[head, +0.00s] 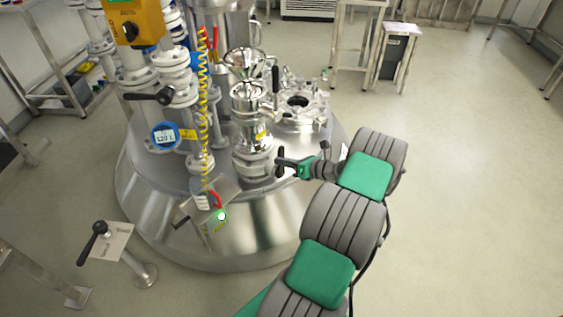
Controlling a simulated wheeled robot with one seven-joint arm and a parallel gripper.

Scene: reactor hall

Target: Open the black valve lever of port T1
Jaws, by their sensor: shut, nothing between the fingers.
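My gripper (281,166) is shut and empty, beside the lower part of the middle steel port (252,138), on its right. I cannot tell whether it touches the port. A black lever (275,80) stands upright at the right side of this port's top, above my gripper and apart from it. Another black lever (165,96) lies roughly level on the left pipe stack. No label reading T1 is legible, so I cannot tell which lever belongs to that port.
The ports stand on a round steel vessel (262,228). A yellow coiled hose (202,95), a blue gauge (164,136) and an orange box (134,22) are left of the middle port. A round hatch (298,103) lies behind my gripper. Floor (460,170) to the right is clear.

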